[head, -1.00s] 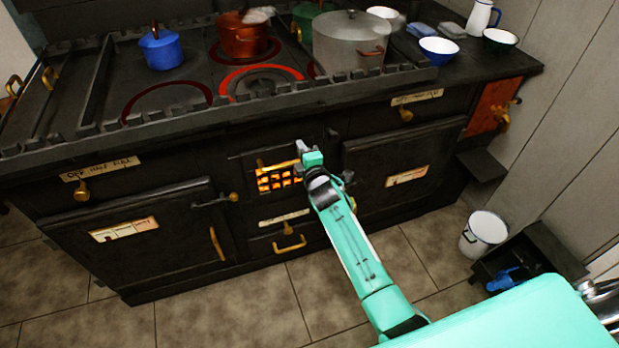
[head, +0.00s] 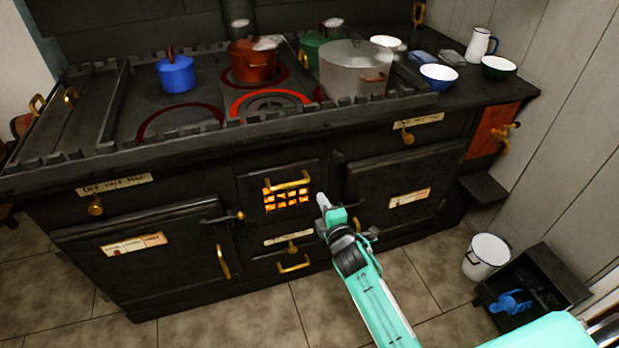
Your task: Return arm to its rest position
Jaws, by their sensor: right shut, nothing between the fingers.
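My right arm, teal and grey, comes in from the lower right in the head view. Its gripper (head: 323,203) is shut and empty. It is in front of the black stove (head: 375,143), just right of the glowing firebox grate (head: 287,198) in the picture. I cannot tell how far it is from the stove front. My left gripper is not in view.
On the stovetop stand a blue pot (head: 177,75), a red pot (head: 250,64), a green pot (head: 314,45) and a large grey pot (head: 352,72). A white bucket (head: 486,257) and a black bin (head: 545,282) with a blue scoop (head: 510,302) stand on the floor at the right.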

